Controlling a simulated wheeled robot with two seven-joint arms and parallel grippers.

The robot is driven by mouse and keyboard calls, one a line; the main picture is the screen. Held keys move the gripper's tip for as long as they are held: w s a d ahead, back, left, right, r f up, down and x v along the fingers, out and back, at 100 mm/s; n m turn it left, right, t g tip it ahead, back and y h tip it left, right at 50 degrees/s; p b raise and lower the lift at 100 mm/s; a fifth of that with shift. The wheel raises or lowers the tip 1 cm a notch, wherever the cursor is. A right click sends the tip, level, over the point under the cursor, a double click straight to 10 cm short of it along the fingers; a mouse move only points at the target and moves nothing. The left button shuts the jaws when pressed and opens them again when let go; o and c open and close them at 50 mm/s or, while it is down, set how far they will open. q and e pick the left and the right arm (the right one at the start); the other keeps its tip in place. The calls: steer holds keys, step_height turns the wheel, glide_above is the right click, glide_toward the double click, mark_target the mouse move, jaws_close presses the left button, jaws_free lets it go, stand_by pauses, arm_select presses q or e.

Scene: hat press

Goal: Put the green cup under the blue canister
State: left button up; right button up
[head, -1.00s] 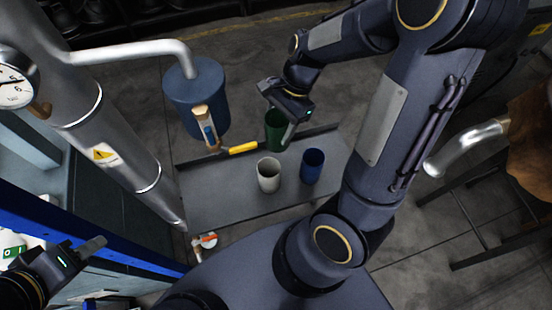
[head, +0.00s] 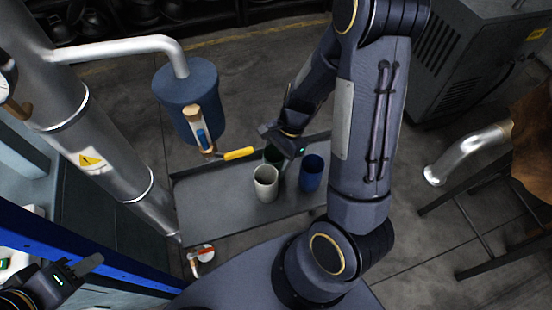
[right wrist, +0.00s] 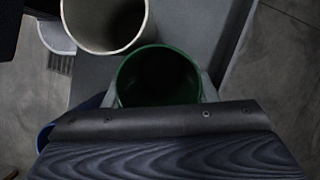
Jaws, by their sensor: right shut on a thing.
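The green cup (head: 271,155) is partly hidden behind the white cup and my right gripper (head: 287,152) in the head view. In the right wrist view its open rim and dark inside (right wrist: 158,78) face the camera. My right gripper is shut on it. I cannot tell whether the cup touches the table. The blue canister (head: 188,95) hangs from a silver pipe to the left, with a tap on its front and a yellow lever (head: 239,153). The green cup is right of the tap, not under it. My left gripper (head: 90,268) is at the lower left, its jaw opening unclear.
The white cup (head: 265,186) stands on the grey table (head: 215,205), close to the green cup. The blue cup (head: 311,174) stands to the right. The table's left part is bare. A thick silver pipe (head: 115,165) rises left of the table.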

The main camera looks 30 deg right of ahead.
steer(key=shift+f, duration=0.2)
steer(key=o, duration=1)
steer(key=shift+r, duration=0.1)
